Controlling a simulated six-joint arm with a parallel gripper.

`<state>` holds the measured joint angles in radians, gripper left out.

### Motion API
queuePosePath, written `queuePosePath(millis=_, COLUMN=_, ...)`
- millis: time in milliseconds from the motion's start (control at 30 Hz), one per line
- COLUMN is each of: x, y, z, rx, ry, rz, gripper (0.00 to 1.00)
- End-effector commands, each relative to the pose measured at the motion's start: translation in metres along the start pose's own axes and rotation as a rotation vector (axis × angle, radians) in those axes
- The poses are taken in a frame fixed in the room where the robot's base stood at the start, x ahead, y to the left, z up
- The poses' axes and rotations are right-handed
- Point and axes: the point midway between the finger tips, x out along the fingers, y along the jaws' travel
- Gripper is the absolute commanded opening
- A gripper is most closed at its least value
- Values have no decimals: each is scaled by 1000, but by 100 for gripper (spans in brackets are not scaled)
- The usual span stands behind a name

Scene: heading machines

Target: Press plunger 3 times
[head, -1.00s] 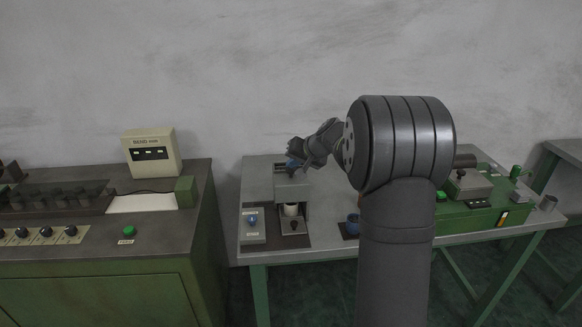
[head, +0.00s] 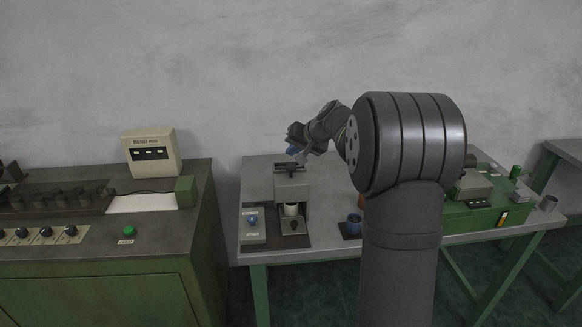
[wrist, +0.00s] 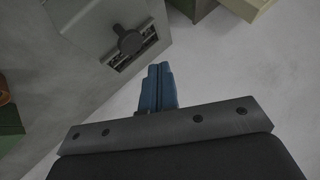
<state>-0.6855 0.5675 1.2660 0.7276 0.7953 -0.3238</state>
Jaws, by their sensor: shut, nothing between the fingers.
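The plunger (wrist: 130,42) shows in the wrist view as a dark round knob on a short stem, standing over a slotted plate on top of a grey press-like machine (head: 291,187). In the head view the plunger (head: 290,164) is the small dark part on the machine's top. My gripper (head: 295,151) is above the machine, apart from the plunger. In the wrist view my gripper's blue fingers (wrist: 159,68) are together and empty, beside and below the plunger in the picture.
A small box with a blue button (head: 252,220) stands left of the machine. A green machine (head: 475,205) stands further right on the table, and a green control bench (head: 100,255) is at the left.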

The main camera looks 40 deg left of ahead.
Motion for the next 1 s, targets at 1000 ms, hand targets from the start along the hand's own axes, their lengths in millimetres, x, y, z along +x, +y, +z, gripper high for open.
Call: queuePosePath(millis=1000, x=-19, y=-14, z=-14, rx=0, ry=0, rz=0, gripper=0)
